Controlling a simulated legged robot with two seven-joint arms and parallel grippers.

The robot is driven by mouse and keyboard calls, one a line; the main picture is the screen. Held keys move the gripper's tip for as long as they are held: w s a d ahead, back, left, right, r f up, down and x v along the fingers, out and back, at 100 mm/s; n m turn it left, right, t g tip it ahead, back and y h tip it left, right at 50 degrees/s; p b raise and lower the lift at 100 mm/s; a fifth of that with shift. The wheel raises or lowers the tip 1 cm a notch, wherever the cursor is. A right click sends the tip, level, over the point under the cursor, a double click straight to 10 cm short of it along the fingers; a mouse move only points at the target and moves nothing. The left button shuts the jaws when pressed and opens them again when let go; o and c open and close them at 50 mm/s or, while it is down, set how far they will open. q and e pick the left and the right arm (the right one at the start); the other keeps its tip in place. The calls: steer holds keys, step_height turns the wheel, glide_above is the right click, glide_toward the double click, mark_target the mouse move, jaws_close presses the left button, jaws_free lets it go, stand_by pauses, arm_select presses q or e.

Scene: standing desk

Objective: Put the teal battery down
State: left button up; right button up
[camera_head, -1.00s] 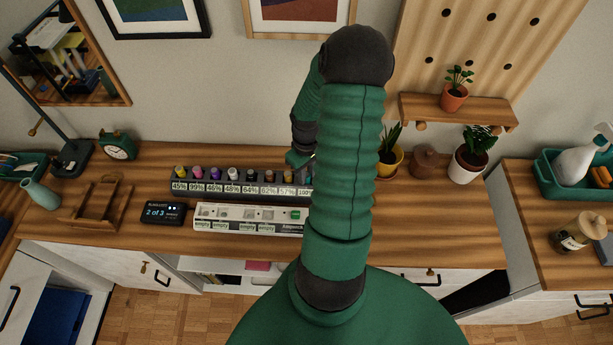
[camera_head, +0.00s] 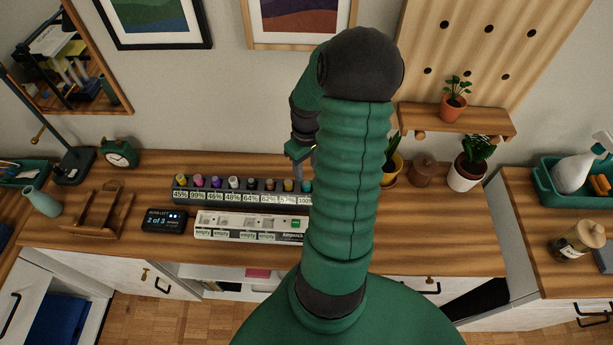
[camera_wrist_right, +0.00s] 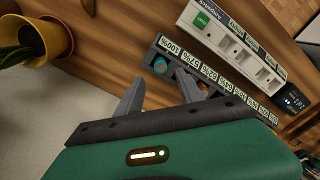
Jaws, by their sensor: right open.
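The teal battery (camera_head: 305,186) stands upright in the last slot, marked 100%, at the right end of the dark battery rack (camera_head: 240,196). In the right wrist view the battery (camera_wrist_right: 160,65) shows from above, seated in the rack's end slot (camera_wrist_right: 168,44). My right gripper (camera_head: 299,152) hovers above and behind that end of the rack. In the wrist view its two fingers (camera_wrist_right: 158,85) are spread apart and empty, with the battery beyond their tips. My left gripper is in neither view.
Several other batteries fill the rack. A white charger (camera_head: 230,226) with slots marked empty lies in front, beside a small display (camera_head: 165,219). A yellow pot (camera_head: 392,170) and brown jar (camera_head: 423,168) stand to the right.

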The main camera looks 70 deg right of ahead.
mark_target(307, 182)
step_height(307, 182, up, 5)
steer(key=w+a+n+t, duration=0.1)
steer(key=w+a+n, duration=0.1)
steer(key=w+a, duration=0.6)
steer(key=w+a+n, duration=0.2)
steer(key=w+a, duration=0.3)
steer(key=a, duration=0.4)
steer(key=a+n+t, duration=0.1)
steer(key=a, duration=1.5)
steer(key=shift+w+f+n+t, duration=0.3)
steer(key=shift+w+f+n, duration=0.05)
steer(key=shift+f+n, duration=0.1)
steer(key=shift+s+a+r, duration=0.1)
steer(key=shift+a, duration=0.25)
steer(key=shift+d, duration=0.25)
